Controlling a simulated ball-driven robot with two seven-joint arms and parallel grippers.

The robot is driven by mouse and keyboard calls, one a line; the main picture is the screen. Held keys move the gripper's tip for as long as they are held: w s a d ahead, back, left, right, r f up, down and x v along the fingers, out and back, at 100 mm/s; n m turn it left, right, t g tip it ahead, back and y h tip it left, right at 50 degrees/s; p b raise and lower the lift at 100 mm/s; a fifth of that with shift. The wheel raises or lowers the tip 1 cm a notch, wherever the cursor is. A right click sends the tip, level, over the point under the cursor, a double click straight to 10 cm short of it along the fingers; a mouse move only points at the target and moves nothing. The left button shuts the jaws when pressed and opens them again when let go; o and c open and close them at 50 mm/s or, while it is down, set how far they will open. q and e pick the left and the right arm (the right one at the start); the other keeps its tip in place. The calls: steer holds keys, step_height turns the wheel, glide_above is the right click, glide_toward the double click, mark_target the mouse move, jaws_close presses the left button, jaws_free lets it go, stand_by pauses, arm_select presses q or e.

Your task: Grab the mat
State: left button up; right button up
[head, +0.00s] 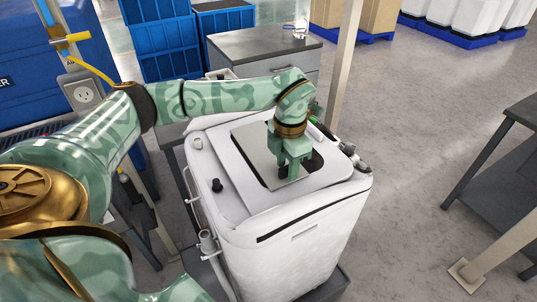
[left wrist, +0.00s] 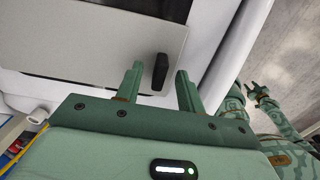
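I cannot make out a clear mat. A thin flat grey panel (head: 254,150) lies on top of the white cabinet, over a dark opening. It also shows in the left wrist view (left wrist: 95,30), with a small upright black handle (left wrist: 160,70) near its edge. My left gripper (head: 289,174) points down over the panel. In the left wrist view its two fingers (left wrist: 157,88) are apart and empty, with the black handle showing between them; I cannot tell if they touch it. My right gripper (left wrist: 257,91) shows small at the right of the left wrist view; its opening is unclear.
The white cabinet (head: 300,255) has a black knob (head: 217,185) and pipes on its left side, and bottles at its right back. A grey cabinet (head: 262,46) and blue crates (head: 165,50) stand behind. A post (head: 345,65) rises close behind right.

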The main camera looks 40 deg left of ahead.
arm_select(q)
steer(key=shift+f, duration=0.6)
steer(key=shift+r, duration=0.1)
steer(key=shift+c, duration=0.4)
jaws_close()
